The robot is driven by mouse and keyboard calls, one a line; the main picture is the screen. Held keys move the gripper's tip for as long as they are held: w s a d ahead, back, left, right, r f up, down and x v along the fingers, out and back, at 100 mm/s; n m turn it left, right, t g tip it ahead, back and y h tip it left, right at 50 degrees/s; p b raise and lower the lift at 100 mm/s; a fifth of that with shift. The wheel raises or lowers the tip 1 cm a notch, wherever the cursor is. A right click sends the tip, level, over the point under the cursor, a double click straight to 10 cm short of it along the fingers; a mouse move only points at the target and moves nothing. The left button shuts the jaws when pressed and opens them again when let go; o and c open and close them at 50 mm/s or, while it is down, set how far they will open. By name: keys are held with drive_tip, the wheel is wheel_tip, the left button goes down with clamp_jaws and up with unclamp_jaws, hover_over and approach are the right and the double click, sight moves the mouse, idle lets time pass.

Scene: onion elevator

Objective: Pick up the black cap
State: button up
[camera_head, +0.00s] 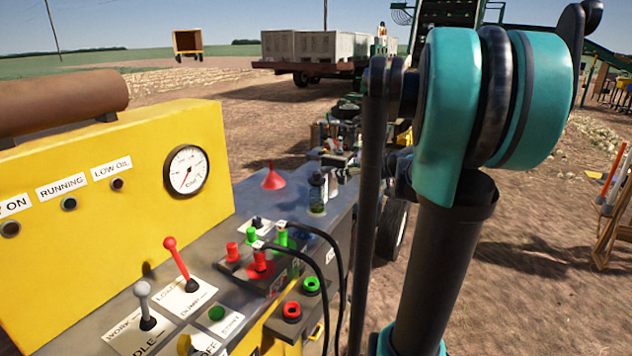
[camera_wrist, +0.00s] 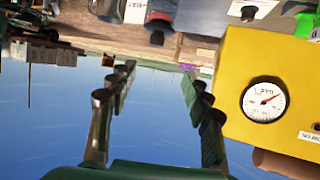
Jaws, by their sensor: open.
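A small black knob-like piece (camera_head: 257,223) sits on a white label on the grey console top in the head view. A similar black piece on a white label (camera_wrist: 248,12) shows at the top of the wrist view. I cannot tell for sure whether this is the black cap. A dark bottle-like item (camera_head: 317,190) stands farther back, beside a red funnel. In the upside-down wrist view, my gripper (camera_wrist: 157,76) is open, with mostly sky and nothing between its fingers. It is apart from the console pieces.
The yellow panel (camera_head: 120,205) with a gauge (camera_head: 186,170) rises at left. Red (camera_head: 174,258) and grey levers (camera_head: 145,305) stand up from the console. Black cables (camera_head: 338,265) arch over red and green connectors. A red funnel (camera_head: 273,178) stands behind.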

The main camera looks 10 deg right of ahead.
sight(319, 173)
drive_tip(key=x, duration=1.2)
drive_tip(key=shift+w+d, duration=0.1)
drive_tip(key=shift+d, duration=0.1)
drive_tip(key=shift+d+x, duration=0.15)
drive_tip(key=shift+x, duration=1.15)
drive_tip(key=shift+d+x, duration=0.15)
drive_tip(key=shift+x, duration=1.15)
drive_tip(key=shift+f, duration=0.1)
drive_tip(key=shift+c, duration=0.3)
clamp_jaws()
